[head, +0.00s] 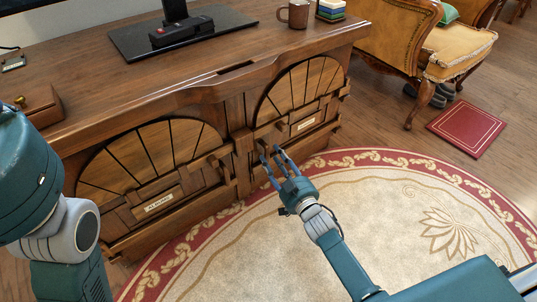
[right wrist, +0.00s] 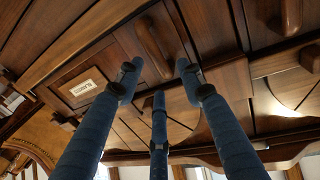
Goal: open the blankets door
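The wooden cabinet has two front doors with fan-shaped panels. The right door (head: 300,88) looks shut and carries a small pale label (head: 303,125), too small to read; a label (right wrist: 82,88) also shows in the right wrist view. An upright wooden handle (head: 281,130) stands beside that label and shows beyond my fingers in the right wrist view (right wrist: 155,47). My right gripper (head: 271,155) is open and empty, its fingers spread and pointing at the door just below the handle. Contact is not visible. My left gripper is out of view; only its arm shows.
The left door (head: 150,160) is shut, with its own label (head: 160,201) and handle (head: 220,168). A monitor stand (head: 180,32) and a mug (head: 294,14) stand on top. A yellow armchair (head: 455,50) stands at right. A round rug (head: 400,215) covers open floor.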

